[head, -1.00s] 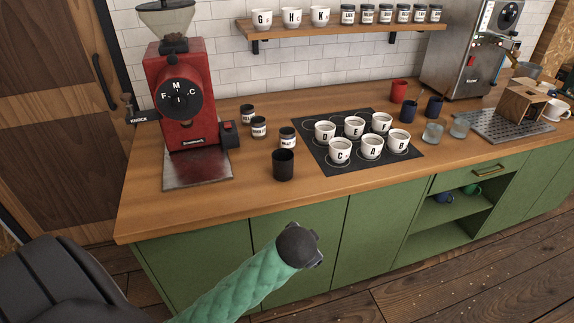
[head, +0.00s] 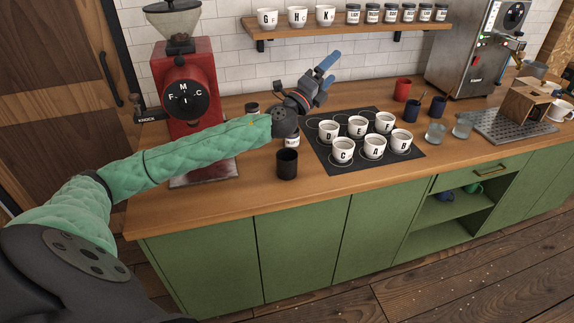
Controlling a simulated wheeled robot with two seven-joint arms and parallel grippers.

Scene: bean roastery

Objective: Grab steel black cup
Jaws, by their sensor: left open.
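The black cup (head: 287,164) stands upright on the wooden counter in the head view, near the front edge and left of the dark mat. My left gripper (head: 328,70) is open and empty, with blue fingertips pointing up and to the right. It is above and behind the black cup, apart from it, over the back part of the counter. My left forearm passes just behind the cup in the picture and hides part of the counter and the small jars there. My right gripper is not in view.
A dark mat (head: 378,165) holds several white lettered cups right of the black cup. A red grinder (head: 190,95) stands left. A small jar (head: 292,142) is close behind the black cup. A shelf (head: 350,33) with cups and jars hangs above. Counter in front of the cup is clear.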

